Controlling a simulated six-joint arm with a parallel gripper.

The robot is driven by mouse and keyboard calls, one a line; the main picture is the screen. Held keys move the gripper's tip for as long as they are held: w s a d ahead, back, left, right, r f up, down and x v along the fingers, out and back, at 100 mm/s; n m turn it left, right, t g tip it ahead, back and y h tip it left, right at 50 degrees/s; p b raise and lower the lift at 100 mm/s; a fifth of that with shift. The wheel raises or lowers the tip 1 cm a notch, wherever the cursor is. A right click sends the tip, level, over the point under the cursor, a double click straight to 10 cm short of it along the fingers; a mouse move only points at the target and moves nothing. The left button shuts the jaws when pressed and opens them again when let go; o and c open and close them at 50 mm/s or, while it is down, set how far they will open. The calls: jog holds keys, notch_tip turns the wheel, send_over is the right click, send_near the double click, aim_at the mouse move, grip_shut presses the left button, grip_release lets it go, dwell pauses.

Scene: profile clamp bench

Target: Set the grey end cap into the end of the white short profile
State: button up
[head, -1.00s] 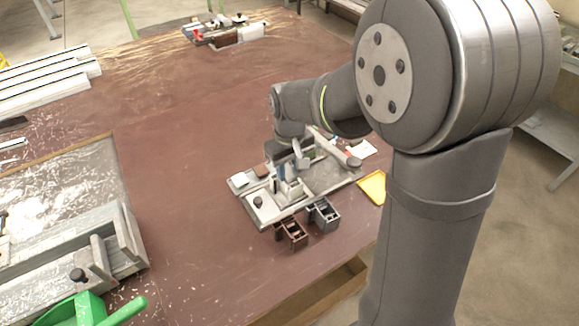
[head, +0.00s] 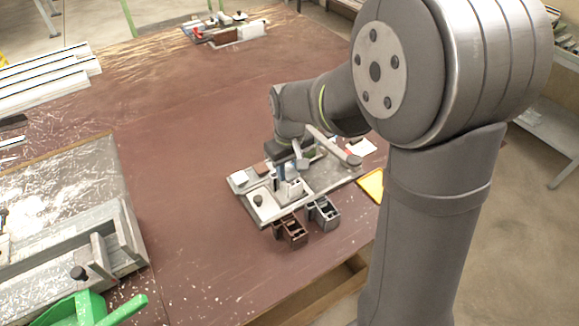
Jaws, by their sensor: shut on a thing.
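My gripper (head: 281,172) points down over the left half of the clamp fixture (head: 308,190) in the head view. Its jaws are shut on the grey end cap, which is too small and too covered to make out. The white short profile (head: 294,188) appears as a small pale block on the fixture, just right of and below my fingertips. I cannot tell whether cap and profile touch. A brown bin (head: 291,230) and a grey bin (head: 323,213) stand at the fixture's front edge.
A long toggle handle (head: 334,147) lies close to the right of my gripper. A yellow tray (head: 371,185) sits right of the fixture. A second fixture (head: 226,32) stands at the back. White profiles (head: 45,75) lie at left. The table between is clear.

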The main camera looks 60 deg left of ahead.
jog(key=o, duration=1.5)
jog(key=shift+r, duration=3)
jog(key=shift+f, duration=0.1)
notch_tip(320, 180, down, 6)
jog(key=shift+r, duration=0.2)
